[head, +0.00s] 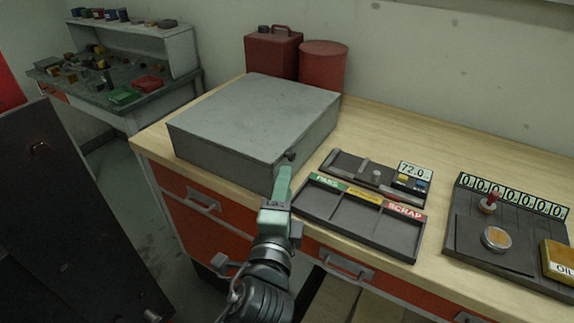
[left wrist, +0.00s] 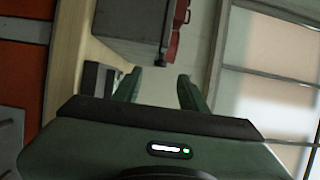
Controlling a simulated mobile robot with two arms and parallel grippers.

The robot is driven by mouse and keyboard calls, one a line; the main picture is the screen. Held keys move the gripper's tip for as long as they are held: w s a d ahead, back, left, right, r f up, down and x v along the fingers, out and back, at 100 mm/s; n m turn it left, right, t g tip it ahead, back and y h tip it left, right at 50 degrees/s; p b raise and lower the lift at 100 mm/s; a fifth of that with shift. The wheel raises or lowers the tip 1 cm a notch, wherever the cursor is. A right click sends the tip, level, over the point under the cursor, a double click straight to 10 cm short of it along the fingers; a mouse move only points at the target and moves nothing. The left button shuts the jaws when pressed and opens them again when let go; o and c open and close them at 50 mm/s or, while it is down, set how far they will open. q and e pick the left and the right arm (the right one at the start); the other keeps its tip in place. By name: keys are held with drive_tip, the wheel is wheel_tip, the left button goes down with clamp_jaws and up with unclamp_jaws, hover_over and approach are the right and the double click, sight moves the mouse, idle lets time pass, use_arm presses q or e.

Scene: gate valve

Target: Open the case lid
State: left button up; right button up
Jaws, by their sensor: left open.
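The grey case (head: 255,100) sits on the wooden workbench with its lid down. A small dark knob (head: 290,156) sticks out at its near right corner. My left gripper (head: 283,172) is in front of that corner, its green fingertips just below the knob in the picture. I cannot tell in the head view whether they touch it. In the left wrist view the two fingers (left wrist: 158,85) are apart with nothing clearly between them, and the grey case (left wrist: 128,28) shows beyond them. My right gripper is not in view.
A red can (head: 272,52) and red drum (head: 322,65) stand behind the case. A sorting tray (head: 355,213), a gauge block (head: 365,178) and a counter panel (head: 510,225) lie to the right. Orange drawers (head: 210,240) are below the bench edge.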

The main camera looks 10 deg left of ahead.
sight(291, 160)
use_arm(q)
drive_tip(key=w+p, duration=0.1)
drive_tip(key=w, duration=0.6)
drive_tip(key=shift+w+d, duration=0.15)
drive_tip(key=shift+w, duration=0.1)
clamp_jaws()
drive_tip(key=shift+f, duration=0.1)
idle(1.0)
